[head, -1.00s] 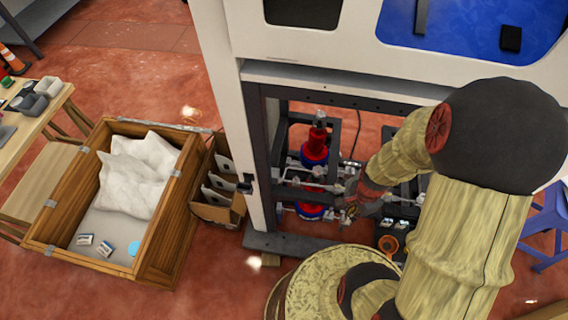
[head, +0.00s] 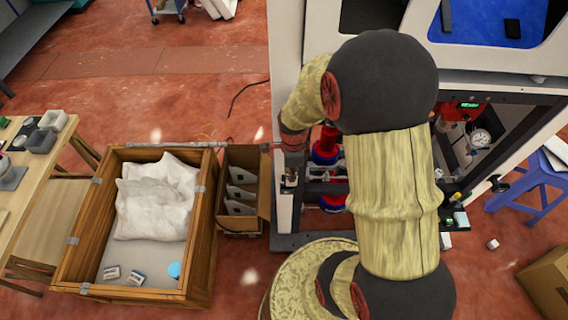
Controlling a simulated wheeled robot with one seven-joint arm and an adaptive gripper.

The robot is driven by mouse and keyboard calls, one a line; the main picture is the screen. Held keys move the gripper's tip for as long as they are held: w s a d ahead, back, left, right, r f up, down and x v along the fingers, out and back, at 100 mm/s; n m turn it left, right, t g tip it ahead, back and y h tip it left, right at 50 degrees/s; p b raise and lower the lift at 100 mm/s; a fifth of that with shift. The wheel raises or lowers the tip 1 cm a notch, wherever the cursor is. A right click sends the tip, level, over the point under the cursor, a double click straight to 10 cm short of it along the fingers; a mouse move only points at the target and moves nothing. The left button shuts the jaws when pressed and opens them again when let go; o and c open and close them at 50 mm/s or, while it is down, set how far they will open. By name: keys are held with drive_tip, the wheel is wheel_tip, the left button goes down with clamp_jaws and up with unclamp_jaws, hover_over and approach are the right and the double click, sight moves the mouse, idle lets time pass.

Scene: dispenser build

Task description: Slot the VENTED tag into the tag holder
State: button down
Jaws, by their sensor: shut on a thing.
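My gripper (head: 290,181) is at the left front post of the white machine (head: 284,120), pointing down. It is shut on a small pale thing that is too small and partly covered to identify, and I cannot read a label on it. I cannot tell whether the gripper touches the post. I cannot make out the VENTED tag or the tag holder for certain. My arm hides much of the machine's lower bay, where red and blue valve parts (head: 325,147) show.
A wooden crate (head: 206,215) with white packing and small boxes stands at the left. A cardboard box (head: 239,158) with upright dividers sits between crate and machine. A pressure gauge (head: 480,138) is in the bay's right side. A blue stool (head: 530,180) stands right.

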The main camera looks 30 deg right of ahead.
sight(287, 181)
drive_tip(key=shift+w+a+f+m+b, duration=0.15)
drive_tip(key=shift+w+f+m+b, duration=0.15)
drive_tip(key=shift+w+f+b, duration=0.45)
drive_tip(key=shift+w+a+f+m+b, duration=0.1)
drive_tip(key=shift+w+f+m+b, duration=0.2)
drive_tip(key=shift+f+b, duration=0.45)
drive_tip(key=shift+f+b, duration=1.3)
drive_tip(key=shift+f, duration=0.65)
idle(0.3)
idle(0.5)
drive_tip(key=c, duration=1.9)
unclamp_jaws()
drive_tip(key=shift+o, duration=1.4)
wheel_tip(287, 181, up, 6)
drive_tip(key=p, duration=0.5)
